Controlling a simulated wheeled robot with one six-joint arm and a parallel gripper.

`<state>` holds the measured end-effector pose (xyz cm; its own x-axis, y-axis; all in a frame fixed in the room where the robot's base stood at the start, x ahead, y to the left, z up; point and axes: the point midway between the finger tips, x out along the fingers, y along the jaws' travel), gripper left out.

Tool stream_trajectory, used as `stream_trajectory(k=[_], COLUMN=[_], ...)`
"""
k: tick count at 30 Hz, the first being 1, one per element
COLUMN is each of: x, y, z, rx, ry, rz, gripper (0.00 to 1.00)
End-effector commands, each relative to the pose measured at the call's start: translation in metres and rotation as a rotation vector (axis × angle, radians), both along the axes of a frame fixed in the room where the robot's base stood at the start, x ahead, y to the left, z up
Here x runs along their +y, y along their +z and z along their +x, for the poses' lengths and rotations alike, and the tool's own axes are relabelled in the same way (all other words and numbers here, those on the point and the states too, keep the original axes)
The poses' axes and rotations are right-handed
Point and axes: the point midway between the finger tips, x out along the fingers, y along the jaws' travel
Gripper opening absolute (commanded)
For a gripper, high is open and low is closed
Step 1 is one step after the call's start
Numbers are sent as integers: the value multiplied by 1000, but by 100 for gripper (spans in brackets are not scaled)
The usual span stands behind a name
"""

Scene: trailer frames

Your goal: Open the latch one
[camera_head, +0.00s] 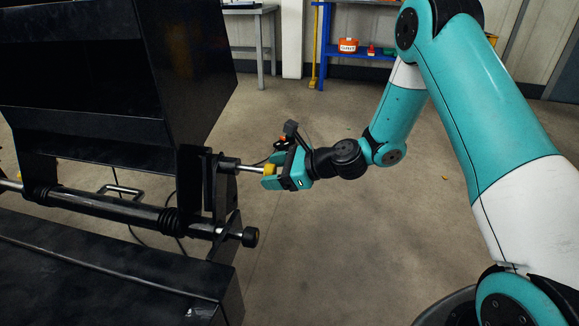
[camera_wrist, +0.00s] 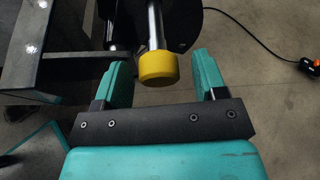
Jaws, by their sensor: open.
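The latch is a metal rod (camera_head: 248,168) with a yellow knob (camera_head: 269,170) at its end. It sticks out to the right from the black trailer frame (camera_head: 195,190). My gripper (camera_head: 272,177) is at the knob. In the wrist view the yellow knob (camera_wrist: 158,68) sits between my gripper's two teal fingers (camera_wrist: 163,78), with a gap on each side. The fingers are open and do not appear to touch the knob. The rod (camera_wrist: 154,25) runs from the knob up to a dark bracket.
A second dark-ended rod (camera_head: 250,237) juts out lower on the frame. A metal handle (camera_head: 122,190) is at the left. A blue shelf (camera_head: 355,45) stands far behind. A cable with an orange-marked plug (camera_wrist: 312,65) lies on the floor. The floor around my arm is clear.

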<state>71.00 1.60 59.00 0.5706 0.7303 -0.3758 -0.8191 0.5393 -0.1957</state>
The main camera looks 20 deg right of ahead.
Motion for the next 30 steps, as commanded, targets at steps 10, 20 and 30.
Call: stream_trajectory(k=[10,20,30], x=[-51,-107,-126], y=[29,58,65], z=[-37,-81,-97], rx=[3,0,-2], ry=[-9,-7,-1], rz=[1,1,-1], gripper=[65,65,65])
